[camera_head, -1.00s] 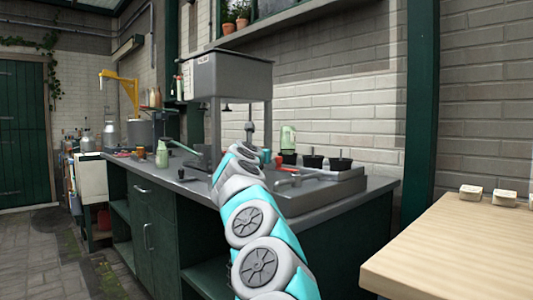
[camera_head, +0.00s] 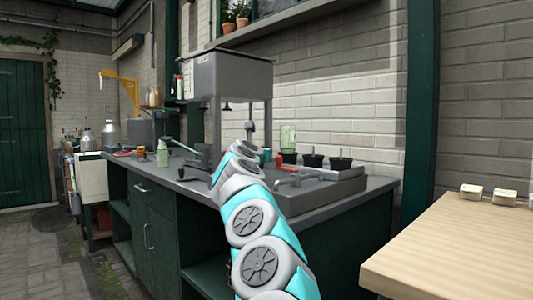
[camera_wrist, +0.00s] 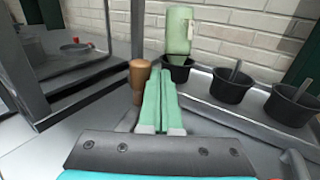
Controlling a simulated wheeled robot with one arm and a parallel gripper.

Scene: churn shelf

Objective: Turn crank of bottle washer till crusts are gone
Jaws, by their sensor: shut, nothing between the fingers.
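A wooden knob handle (camera_wrist: 140,80), seemingly the crank's grip, stands upright in the wrist view just left of my gripper (camera_wrist: 169,75). My green fingers are shut with nothing between them; whether they touch the knob I cannot tell. A pale green bottle (camera_wrist: 179,30) stands beyond the fingertips, above a black cup (camera_wrist: 177,68), with a light patch on its side. In the head view the bottle (camera_head: 288,137) stands at the bench's back. My forearm hides my gripper and the crank there.
Two more black cups (camera_wrist: 232,85) (camera_wrist: 291,103) stand right of the bottle. A grey tank on legs (camera_head: 232,75) rises over the bench (camera_head: 330,205). A wooden table (camera_head: 450,250) is at front right. Brick wall closes the back.

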